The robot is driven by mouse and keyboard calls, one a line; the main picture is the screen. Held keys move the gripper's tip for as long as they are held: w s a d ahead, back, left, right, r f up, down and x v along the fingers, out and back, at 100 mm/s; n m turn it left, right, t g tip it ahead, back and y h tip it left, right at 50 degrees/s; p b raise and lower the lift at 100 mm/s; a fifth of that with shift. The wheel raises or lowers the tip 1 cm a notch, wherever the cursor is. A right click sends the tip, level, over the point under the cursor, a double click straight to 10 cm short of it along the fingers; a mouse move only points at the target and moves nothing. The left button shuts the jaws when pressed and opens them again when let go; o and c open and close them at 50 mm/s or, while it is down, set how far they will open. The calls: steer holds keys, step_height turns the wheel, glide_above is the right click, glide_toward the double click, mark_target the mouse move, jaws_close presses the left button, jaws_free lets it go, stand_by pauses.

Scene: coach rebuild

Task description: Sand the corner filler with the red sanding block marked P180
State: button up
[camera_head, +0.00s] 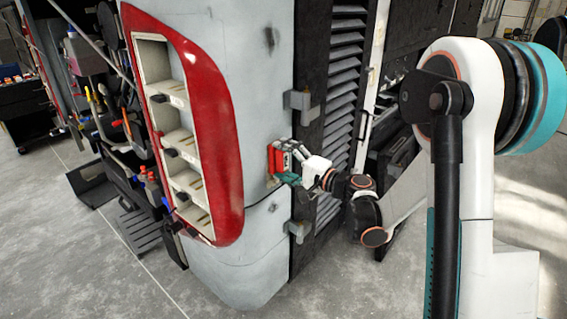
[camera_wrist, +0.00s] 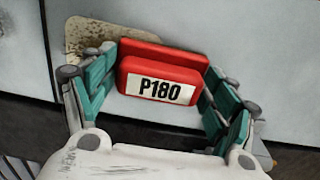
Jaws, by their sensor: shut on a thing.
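The red sanding block (camera_wrist: 163,60) has a white label reading P180 and sits between the teal fingers of my gripper (camera_wrist: 160,95) in the wrist view. My gripper is shut on it. The block also shows in the head view (camera_head: 277,158), held at the grey coach corner panel (camera_head: 262,222). Its far face is at the panel; I cannot tell whether it touches. A tan, speckled filler patch (camera_wrist: 88,36) shows behind the block, to its upper left in the wrist view. The block hides part of the patch.
A red-framed lamp housing (camera_head: 226,130) with open pockets is left of the block. Metal hinges (camera_head: 297,100) and a black louvred panel (camera_head: 343,75) are close on the right. Tools and parts hang at the far left. Grey floor (camera_head: 130,275) is open at lower left.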

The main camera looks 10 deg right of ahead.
mark_target(274, 185)
steer(key=shift+f, duration=0.1)
steer(key=shift+f+b, duration=4.05)
steer(key=shift+f, duration=0.45)
steer(key=shift+f+b, duration=0.3)
steer(key=shift+f, duration=0.7)
steer(key=shift+a, duration=0.1)
steer(key=shift+r, duration=0.2)
steer(key=shift+r+p, duration=3.3)
steer(key=shift+r, duration=2.1)
steer(key=shift+f, duration=0.1)
